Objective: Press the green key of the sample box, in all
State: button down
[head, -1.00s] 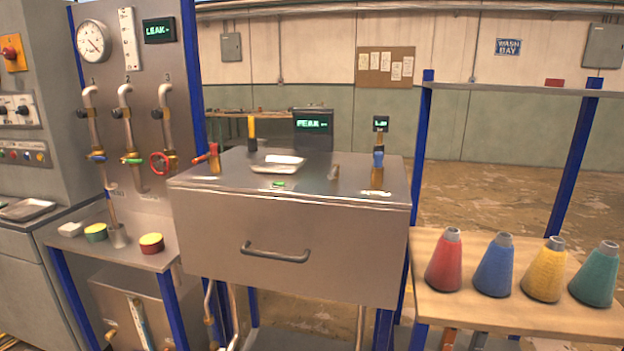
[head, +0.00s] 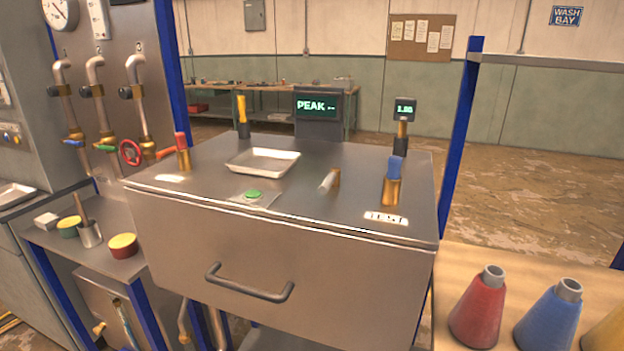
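The sample box (head: 280,275) is a grey metal box with a dark front handle, in the middle of the head view. Its green key (head: 254,194) is a small flat round button on a pale plate, on the box top near the front edge. Nothing covers the key. A screen (head: 318,105) at the back of the top reads "PEAK". My gripper is not in the picture.
On the box top stand a white tray (head: 263,162), a red-handled valve (head: 181,152), a grey cylinder (head: 329,181), a blue-capped brass fitting (head: 393,182) and a yellow-handled one (head: 242,115). Coloured cones, including a red one (head: 478,310), stand on a wooden table at the right.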

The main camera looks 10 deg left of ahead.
aim_at(254, 193)
jog(key=i+j+z, duration=0.15)
jog(key=j, duration=0.6)
jog(key=j+z, duration=0.2)
jog(key=j, duration=0.6)
jog(key=i, duration=0.05)
